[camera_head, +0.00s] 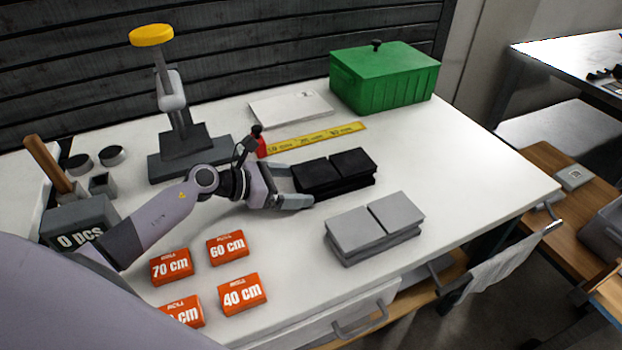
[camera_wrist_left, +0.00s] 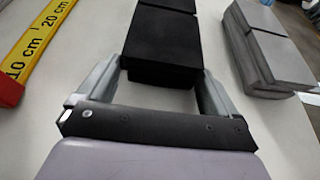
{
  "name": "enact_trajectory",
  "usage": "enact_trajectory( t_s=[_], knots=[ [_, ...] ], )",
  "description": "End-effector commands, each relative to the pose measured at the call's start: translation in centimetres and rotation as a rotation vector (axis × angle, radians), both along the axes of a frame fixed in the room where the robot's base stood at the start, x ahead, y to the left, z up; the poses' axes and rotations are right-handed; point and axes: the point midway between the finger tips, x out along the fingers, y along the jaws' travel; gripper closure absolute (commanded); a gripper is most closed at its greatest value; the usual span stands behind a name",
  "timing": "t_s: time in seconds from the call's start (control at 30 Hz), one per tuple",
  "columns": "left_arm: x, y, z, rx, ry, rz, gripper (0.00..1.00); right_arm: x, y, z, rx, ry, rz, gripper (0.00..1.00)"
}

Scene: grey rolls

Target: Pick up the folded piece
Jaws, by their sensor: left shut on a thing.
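A black folded piece (camera_head: 338,186) lies on the white table in the head view, with two flat pads side by side on top. It also shows in the left wrist view (camera_wrist_left: 166,38). My left gripper (camera_head: 303,185) is at its left end, one finger on each side. In the left wrist view my left gripper (camera_wrist_left: 160,74) is shut on the near end of the black piece. A grey folded piece (camera_head: 375,228) of the same form lies apart, nearer the front edge; it shows at the right of the wrist view (camera_wrist_left: 268,50). My right gripper is not in view.
A yellow measuring strip (camera_head: 318,138) with a red end lies behind the black piece. A green box (camera_head: 385,80) stands at the back right. Orange length blocks (camera_head: 243,294) lie at the front left. A yellow-topped press (camera_head: 175,110) stands at the back left. The table's right side is clear.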

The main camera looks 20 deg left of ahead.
Motion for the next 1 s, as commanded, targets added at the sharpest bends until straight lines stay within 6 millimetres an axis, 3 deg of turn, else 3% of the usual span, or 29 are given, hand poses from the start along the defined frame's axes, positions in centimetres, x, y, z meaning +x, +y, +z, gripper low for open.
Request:
enact_trajectory(
  t_s=[0.27, 0.8, 1.0],
  knots=[
    [0.1, 0.0, 2.6, 0.004, -0.006, -0.002, 0.42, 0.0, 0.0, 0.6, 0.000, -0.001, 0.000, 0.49],
    [0.0, 0.0, 15.0, 0.003, -0.007, 0.000, 0.42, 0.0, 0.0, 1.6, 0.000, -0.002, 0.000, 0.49],
    [0.0, 0.0, 18.2, 0.001, -0.005, -0.001, 0.42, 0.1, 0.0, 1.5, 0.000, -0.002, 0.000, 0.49]
  ],
)
